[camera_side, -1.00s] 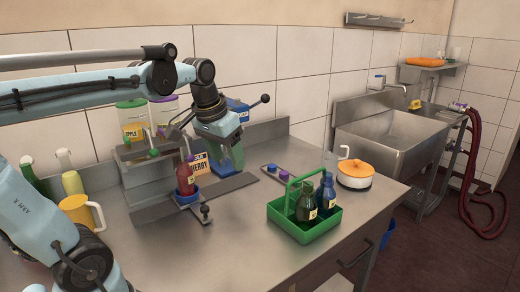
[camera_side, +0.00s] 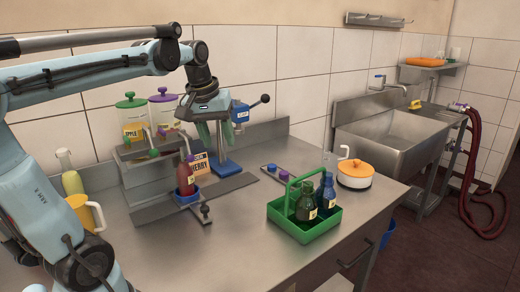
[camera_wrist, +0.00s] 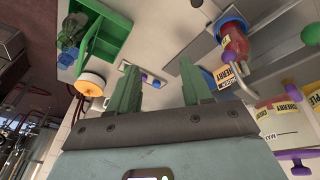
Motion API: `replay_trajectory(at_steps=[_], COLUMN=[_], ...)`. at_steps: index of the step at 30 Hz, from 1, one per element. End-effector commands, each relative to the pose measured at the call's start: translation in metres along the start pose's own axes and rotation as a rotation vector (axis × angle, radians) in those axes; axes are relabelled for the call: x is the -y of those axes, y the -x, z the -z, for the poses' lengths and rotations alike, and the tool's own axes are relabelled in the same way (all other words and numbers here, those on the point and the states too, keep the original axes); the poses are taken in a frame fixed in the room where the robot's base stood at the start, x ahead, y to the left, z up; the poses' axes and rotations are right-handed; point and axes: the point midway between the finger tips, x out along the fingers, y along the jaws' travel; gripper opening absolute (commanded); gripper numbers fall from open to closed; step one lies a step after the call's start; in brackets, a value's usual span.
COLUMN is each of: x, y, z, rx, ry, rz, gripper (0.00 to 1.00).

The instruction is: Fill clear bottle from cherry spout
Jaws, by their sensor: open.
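A bottle with red contents (camera_side: 186,179) stands upright in a blue holder (camera_side: 188,198) below the dispenser spouts. A small purple piece shows at its top; I cannot tell if it is a cap. The bottle also shows in the wrist view (camera_wrist: 234,43). The orange-and-white cherry sign (camera_side: 199,164) stands just behind it. The purple-lidded jar (camera_side: 163,112) stands behind the spouts, partly hidden. My gripper (camera_side: 213,133) is open and empty, above and to the right of the bottle, in front of the blue press. Its green fingers stand apart in the wrist view (camera_wrist: 161,82).
The blue press (camera_side: 241,113) with a lever stands behind my gripper. A green carrier (camera_side: 322,226) holds dark bottles at front right. An orange-lidded pot (camera_side: 355,176) and a strip with caps (camera_side: 284,174) are near it. A yellow mug (camera_side: 82,212) is at left.

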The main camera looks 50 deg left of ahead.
Motion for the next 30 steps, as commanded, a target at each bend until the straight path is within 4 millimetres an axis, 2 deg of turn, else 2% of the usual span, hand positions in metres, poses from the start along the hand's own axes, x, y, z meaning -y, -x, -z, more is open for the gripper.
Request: replay_trajectory(at_steps=[1,6,9,12,16,20,30], x=[0.017,0.066,0.087,0.101,0.106,0.106,0.109], y=[0.009,0.031,0.039,0.044,0.044,0.034,-0.016], z=[0.019,0.057,0.068,0.073,0.075,0.073,0.061], rx=[0.029,0.124,0.163,0.186,0.196,0.195,0.194], ry=[0.100,0.383,0.497,0.564,0.592,0.591,0.588], rz=[0.025,0.091,0.116,0.129,0.135,0.135,0.135], gripper=[0.49,0.49,0.49,0.49,0.49,0.49,0.49])
